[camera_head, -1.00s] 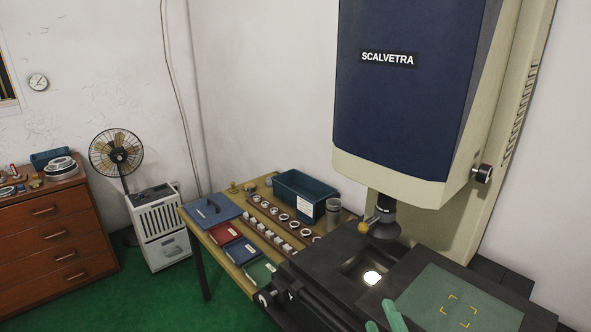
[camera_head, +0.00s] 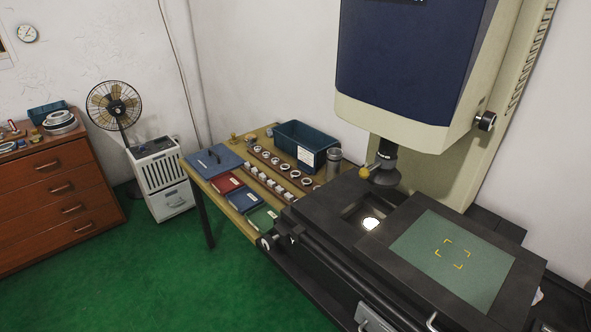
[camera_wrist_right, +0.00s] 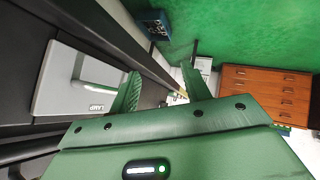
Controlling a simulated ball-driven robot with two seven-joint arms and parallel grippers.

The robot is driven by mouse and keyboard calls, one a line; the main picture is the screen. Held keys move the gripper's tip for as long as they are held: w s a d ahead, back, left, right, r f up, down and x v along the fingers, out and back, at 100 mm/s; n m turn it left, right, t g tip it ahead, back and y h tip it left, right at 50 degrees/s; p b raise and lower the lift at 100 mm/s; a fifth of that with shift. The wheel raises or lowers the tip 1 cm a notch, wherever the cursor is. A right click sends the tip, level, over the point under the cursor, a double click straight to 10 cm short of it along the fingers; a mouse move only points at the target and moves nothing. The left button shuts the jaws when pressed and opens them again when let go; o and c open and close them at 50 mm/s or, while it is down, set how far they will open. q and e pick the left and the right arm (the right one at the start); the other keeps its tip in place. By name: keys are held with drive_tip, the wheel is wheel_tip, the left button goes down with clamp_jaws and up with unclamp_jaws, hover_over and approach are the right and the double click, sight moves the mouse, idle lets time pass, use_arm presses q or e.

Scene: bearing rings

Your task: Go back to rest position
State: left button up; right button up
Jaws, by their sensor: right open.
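My right gripper (camera_wrist_right: 162,84) shows in the right wrist view as two green fingers standing apart, with nothing held between them. Beside its left finger is a grey panel (camera_wrist_right: 62,82) with a handle and the label LAMP, on the dark machine side. I cannot tell whether they touch. Neither gripper shows in the head view now. The measuring machine (camera_head: 410,60) stands at the right, with a lit opening (camera_head: 371,223) in its dark stage and a green pad (camera_head: 440,285) with yellow corner marks, empty.
A fan (camera_head: 113,105), a white cabinet (camera_head: 160,180) and a drawer chest (camera_head: 50,190) stand at the left. The green floor (camera_head: 150,280) is open.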

drive_tip(key=s+d+f+m+g, duration=0.1)
drive_tip(key=s+d+f+g, duration=0.2)
drive_tip(key=s+f, duration=0.4)
drive_tip(key=s+d+f+m+g+h+b, duration=0.1)
drive_tip(key=s+f, duration=0.5)
drive_tip(key=s, duration=0.7)
drive_tip(key=s+d+f+m+g+b, duration=0.1)
drive_tip(key=s+d+f+m+g, duration=0.1)
drive_tip(key=s+d+f+g, duration=0.2)
drive_tip(key=s+d+f, duration=0.1)
drive_tip(key=s+f, duration=0.2)
drive_tip(key=s, duration=0.3)
drive_tip(key=shift+s+d+f+g+h, duration=0.2)
drive_tip(key=shift+d+f+g+h, duration=0.1)
drive_tip(key=shift+f+h, duration=0.1)
